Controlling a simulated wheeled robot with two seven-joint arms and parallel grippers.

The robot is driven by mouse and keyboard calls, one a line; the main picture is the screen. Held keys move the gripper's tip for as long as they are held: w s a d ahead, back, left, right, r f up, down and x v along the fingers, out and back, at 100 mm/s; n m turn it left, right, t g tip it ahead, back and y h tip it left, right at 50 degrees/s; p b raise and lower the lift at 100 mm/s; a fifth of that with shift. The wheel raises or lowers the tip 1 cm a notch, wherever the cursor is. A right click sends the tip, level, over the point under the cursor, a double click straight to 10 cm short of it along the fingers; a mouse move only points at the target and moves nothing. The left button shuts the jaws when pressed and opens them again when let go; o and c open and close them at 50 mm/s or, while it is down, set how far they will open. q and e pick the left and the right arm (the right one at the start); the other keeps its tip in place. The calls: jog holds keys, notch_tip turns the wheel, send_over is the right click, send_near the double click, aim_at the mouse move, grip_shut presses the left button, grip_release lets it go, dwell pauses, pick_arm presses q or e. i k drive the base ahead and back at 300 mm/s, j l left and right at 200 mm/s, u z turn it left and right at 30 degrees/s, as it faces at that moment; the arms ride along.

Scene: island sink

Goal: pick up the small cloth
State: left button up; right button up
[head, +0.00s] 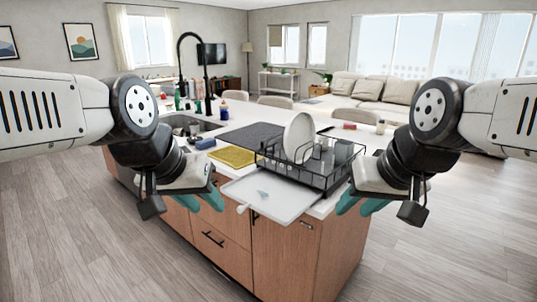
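A flat yellow cloth (233,156) lies on the white island top, between the sink and the dish rack. My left gripper (204,204) is open and empty in front of the island's near edge, below and left of the cloth in the picture. My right gripper (355,209) is open and empty by the island's right corner, well to the right of the cloth. Neither gripper touches the cloth.
A black dish rack (322,179) holds a white plate (298,137) and cups. A white tray (270,197) reaches the near edge. A dark mat (258,135) lies behind the cloth, a blue item (205,143) to its left. The black faucet (206,75) stands tall.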

aim_at(210, 142)
jog(key=i+j+z, duration=0.15)
jog(key=j, duration=0.2)
jog(key=i+j+z, duration=0.1)
jog(key=j, duration=0.25)
jog(key=i+j+z, duration=0.15)
jog(key=j, duration=0.25)
jog(key=i+j+z, duration=0.1)
jog(key=j, duration=0.3)
jog(key=i+j+z, duration=0.15)
jog(key=j, duration=0.3)
jog(key=i+j, duration=0.1)
jog(key=j, duration=0.35)
jog(key=i+j, duration=0.15)
jog(key=j, duration=0.25)
jog(key=i+j, duration=0.1)
jog(key=j, duration=0.35)
jog(key=i+j, duration=0.1)
jog(key=j, duration=0.35)
jog(key=i+j, duration=0.1)
jog(key=j, duration=0.35)
jog(key=i+j, duration=0.15)
jog(key=j, duration=0.25)
jog(key=i+j, duration=0.1)
jog(key=j, duration=0.35)
jog(key=z, duration=0.05)
